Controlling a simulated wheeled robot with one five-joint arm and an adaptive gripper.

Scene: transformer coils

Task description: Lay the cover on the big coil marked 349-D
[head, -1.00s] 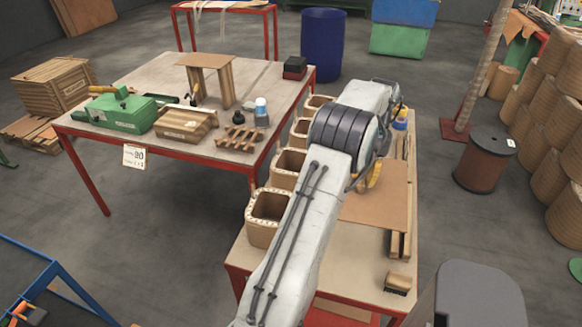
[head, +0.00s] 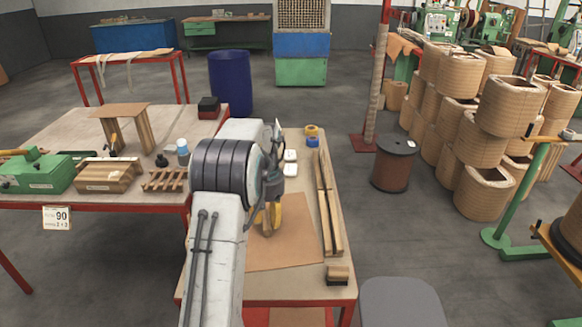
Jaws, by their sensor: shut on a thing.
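The cover looks to be the flat brown sheet (head: 292,248) below and in front of my gripper, above the near end of the small table. My gripper (head: 270,218), with yellow-orange fingers, is shut on the sheet; the exact grip is partly hidden by my arm. The row of square hollow coils along this table's left side is now hidden behind my arm. Large brown coils (head: 484,190) are stacked on the floor at the right. No marking 349-D is legible on any coil.
A bigger table (head: 60,140) at the left carries tools. A dark reel (head: 394,164) stands on the floor.

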